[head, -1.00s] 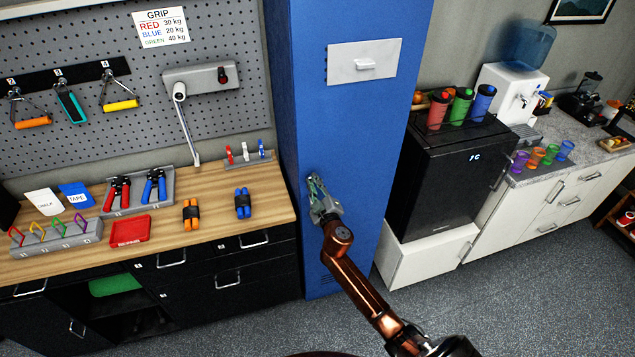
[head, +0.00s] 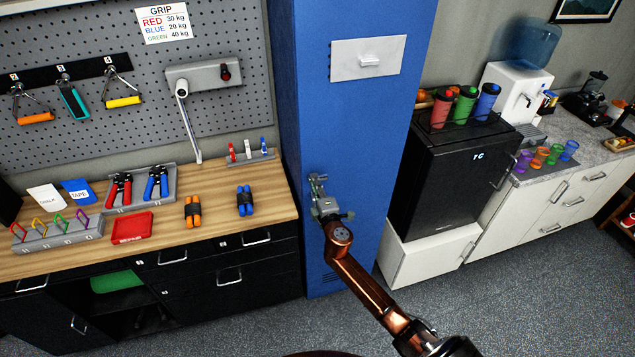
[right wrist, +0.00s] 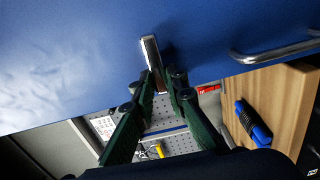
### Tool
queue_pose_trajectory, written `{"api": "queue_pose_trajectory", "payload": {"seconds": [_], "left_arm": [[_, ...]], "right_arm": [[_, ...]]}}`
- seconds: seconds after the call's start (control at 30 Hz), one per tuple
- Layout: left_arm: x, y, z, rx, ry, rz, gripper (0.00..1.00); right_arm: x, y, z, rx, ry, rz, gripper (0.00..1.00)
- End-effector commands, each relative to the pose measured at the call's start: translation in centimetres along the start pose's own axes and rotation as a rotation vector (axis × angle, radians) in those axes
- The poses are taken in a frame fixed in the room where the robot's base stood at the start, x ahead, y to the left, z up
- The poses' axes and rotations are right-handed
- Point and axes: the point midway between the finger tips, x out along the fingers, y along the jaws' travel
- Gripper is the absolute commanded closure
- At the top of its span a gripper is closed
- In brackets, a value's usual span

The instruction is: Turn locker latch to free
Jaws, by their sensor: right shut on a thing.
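The tall blue locker (head: 355,130) stands in the middle of the head view. Its metal latch (right wrist: 152,60) shows in the right wrist view as a short silver bar against the blue door. My right gripper (head: 318,186) is at the locker's front, near its left edge. In the right wrist view its green fingers (right wrist: 165,84) are shut on the lower end of the latch. In the head view the latch is mostly hidden by the gripper. My left gripper is not in view.
A silver bar handle (right wrist: 275,52) is beside the latch in the right wrist view. The wooden bench (head: 80,262) with hand grips stands left of the locker. A black fridge (head: 445,180) stands to the right. Grey floor is clear in front.

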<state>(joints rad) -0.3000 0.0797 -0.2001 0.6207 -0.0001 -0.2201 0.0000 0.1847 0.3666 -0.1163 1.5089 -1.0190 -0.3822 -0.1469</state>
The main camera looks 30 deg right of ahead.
Motion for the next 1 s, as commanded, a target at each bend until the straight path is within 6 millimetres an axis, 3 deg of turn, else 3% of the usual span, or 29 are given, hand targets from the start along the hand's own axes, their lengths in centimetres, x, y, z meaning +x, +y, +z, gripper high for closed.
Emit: {"api": "queue_pose_trajectory", "payload": {"seconds": [0.63,0.67,0.7,0.9,1.0], "left_arm": [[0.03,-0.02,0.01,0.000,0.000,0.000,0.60],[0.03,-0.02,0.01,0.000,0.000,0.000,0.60],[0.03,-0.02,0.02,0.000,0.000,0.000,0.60],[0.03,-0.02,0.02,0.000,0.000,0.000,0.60],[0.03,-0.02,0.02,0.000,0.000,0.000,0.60]], "right_arm": [[0.00,-0.17,0.24,-0.051,-0.004,-0.001,1.00],[0.00,-0.17,0.23,-0.051,-0.004,-0.001,0.86],[0.00,-0.17,0.22,-0.051,-0.004,-0.001,0.83],[0.01,-0.14,0.07,-0.049,-0.001,-0.001,0.70],[0.02,-0.12,0.03,-0.049,-0.001,0.000,0.70]]}}
